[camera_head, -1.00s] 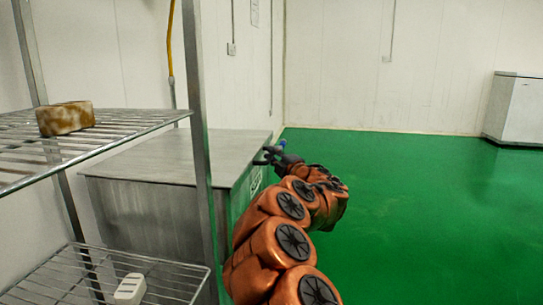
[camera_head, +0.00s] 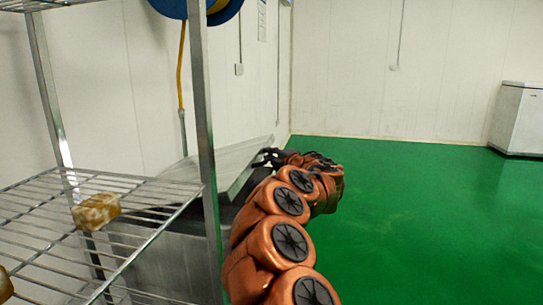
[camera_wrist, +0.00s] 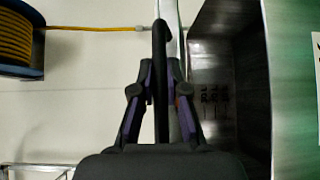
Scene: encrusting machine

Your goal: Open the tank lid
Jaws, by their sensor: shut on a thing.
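The metal tank (camera_head: 170,262) stands behind the shelf rack in the head view, partly hidden by it. Its grey lid (camera_head: 235,158) is raised and tilted, with a dark gap showing beneath. My gripper (camera_head: 268,157) is at the lid's right edge, shut on it. In the wrist view my gripper (camera_wrist: 165,65) has its fingers at the thin, edge-on lid (camera_wrist: 174,30). The dark inside of the tank (camera_wrist: 230,95) shows to the right, with small marks on its wall. The exact finger contact is hard to make out.
A wire shelf rack (camera_head: 206,130) stands close on the left, holding a brownish-white block (camera_head: 96,211). A blue reel with yellow hose (camera_wrist: 15,40) hangs on the wall. A white cabinet (camera_head: 520,118) is far right. The green floor (camera_head: 420,225) is clear.

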